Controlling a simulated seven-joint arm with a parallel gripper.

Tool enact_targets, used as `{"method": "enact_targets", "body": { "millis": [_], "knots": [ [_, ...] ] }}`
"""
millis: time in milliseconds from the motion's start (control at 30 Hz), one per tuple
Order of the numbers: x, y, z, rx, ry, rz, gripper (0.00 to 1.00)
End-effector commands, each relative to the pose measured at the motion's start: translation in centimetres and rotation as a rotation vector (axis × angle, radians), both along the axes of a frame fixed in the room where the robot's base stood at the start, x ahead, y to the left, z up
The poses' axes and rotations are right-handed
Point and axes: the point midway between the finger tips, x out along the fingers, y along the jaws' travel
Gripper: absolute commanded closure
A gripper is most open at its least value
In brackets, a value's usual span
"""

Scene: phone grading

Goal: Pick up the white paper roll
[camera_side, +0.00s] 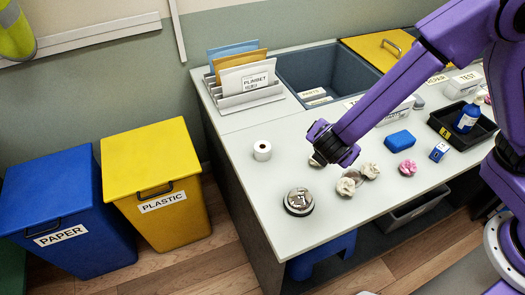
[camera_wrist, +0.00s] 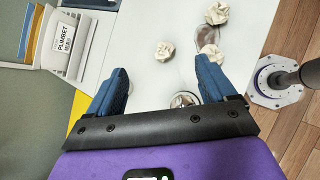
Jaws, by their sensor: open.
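The white paper roll (camera_side: 262,151) stands upright on the light worktop, near its left edge in the side view. My gripper (camera_side: 322,163) is to the right of the roll and apart from it. In the wrist view my gripper (camera_wrist: 162,68) shows two blue fingers spread wide, with nothing held between them. I cannot make out the roll in the wrist view.
Crumpled paper balls (camera_side: 346,186) lie beside my gripper, with a round metal tin (camera_side: 298,201) in front. A file rack (camera_side: 245,98) and a grey bin (camera_side: 290,66) are behind. A blue block (camera_side: 399,139) is at right. Worktop around the roll is clear.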

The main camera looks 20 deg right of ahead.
Motion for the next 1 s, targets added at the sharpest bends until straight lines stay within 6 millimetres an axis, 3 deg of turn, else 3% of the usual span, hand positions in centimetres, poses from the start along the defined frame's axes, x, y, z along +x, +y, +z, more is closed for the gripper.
{"method": "enact_targets", "body": {
  "millis": [233,500,767,1000],
  "knots": [
    [4.0,6.6,-5.7,-0.254,-0.063,0.292,0.16],
    [5.6,11.9,-11.4,-0.452,-0.116,0.554,0.16],
    [6.3,13.1,-13.4,-0.506,-0.131,0.631,0.16],
    [9.8,11.7,-14.9,-0.504,-0.132,0.627,0.16]
  ]
}}
